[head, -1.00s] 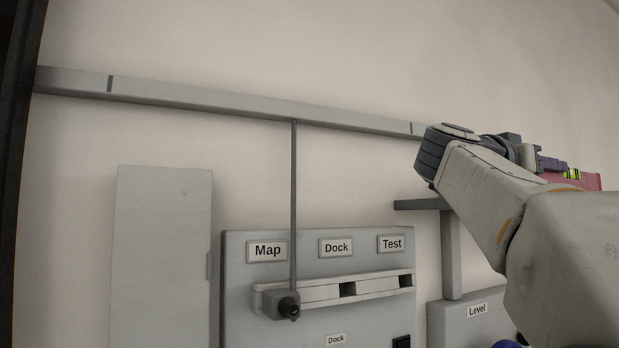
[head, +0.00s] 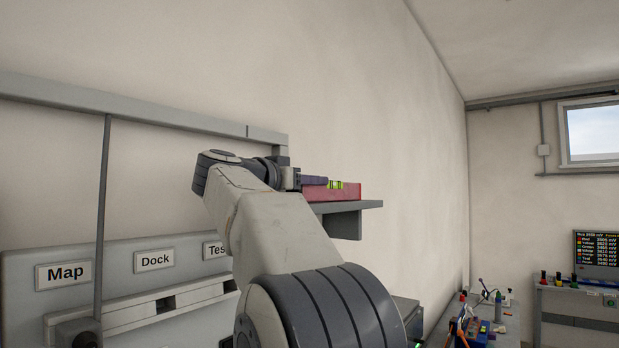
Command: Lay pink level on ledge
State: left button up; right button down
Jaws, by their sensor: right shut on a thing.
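The pink level (head: 345,193), with a yellow-green vial, is at the centre of the head view. My right gripper (head: 312,182) is shut on it at its left end. The level is roughly horizontal, right at the top of the grey ledge (head: 365,206) on the wall. I cannot tell whether it touches the ledge or hangs just above it. My right arm hides the ledge's left part and the gripper's fingers show only partly. My left gripper is not in view.
A grey panel (head: 30,290) with Map, Dock and Test labels is at the lower left. A grey rail (head: 150,117) runs along the wall above. A bench with tools (head: 485,335) stands at the lower right, and a counter with a screen (head: 597,255) is farther right.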

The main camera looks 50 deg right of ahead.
jog(key=shift+c, duration=2.4)
grip_release()
jog(key=shift+s, duration=0.1)
jog(key=shift+f+b, duration=0.3)
jog(key=shift+b, duration=0.25)
jog(key=a+b, duration=0.1)
jog(key=a, duration=0.2)
jog(key=a+b, duration=0.1)
jog(key=shift+s+a+f+b, duration=0.15)
jog(key=shift+a+f+b, duration=0.15)
jog(key=shift+a+b, duration=0.05)
jog(key=a, duration=0.3)
jog(key=a+b, duration=0.1)
jog(key=a, duration=0.1)
jog(key=shift+s+a+r, duration=0.3)
jog(key=shift+s+a, duration=0.05)
